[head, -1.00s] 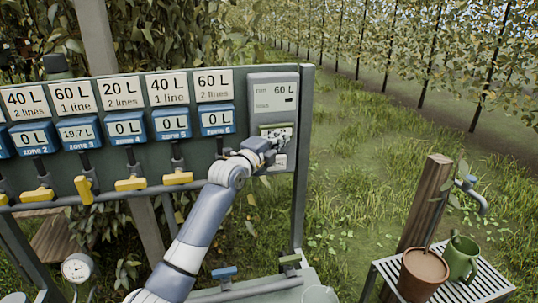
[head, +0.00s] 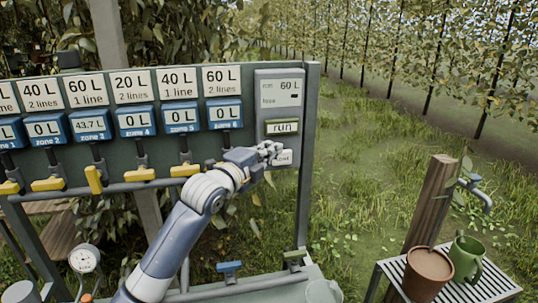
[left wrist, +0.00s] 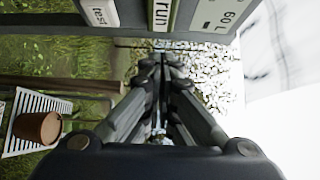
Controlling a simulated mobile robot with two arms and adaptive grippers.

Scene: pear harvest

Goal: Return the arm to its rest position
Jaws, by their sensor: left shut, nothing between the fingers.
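My left gripper (head: 270,153) is shut and empty. It is in front of the grey control box (head: 279,88) at the panel's right end, just below the "run" button (head: 282,127), and partly covers the "test" button (head: 284,158). The left wrist view shows the closed fingers (left wrist: 160,58) with the "run" (left wrist: 162,14) and "test" (left wrist: 100,12) labels beyond them. I cannot tell whether the fingertips touch the box. My left arm reaches up from the bottom of the head view. My right gripper is not in view.
The valve panel (head: 307,180) carries blue meters; zone 3 (head: 92,124) reads 43.7 L. Its yellow handle (head: 93,180) stands upright; the other visible ones lie across. A brown pot (head: 428,272) and green mug (head: 465,258) stand on a slatted stand by a tap post (head: 428,205). Grass lies between.

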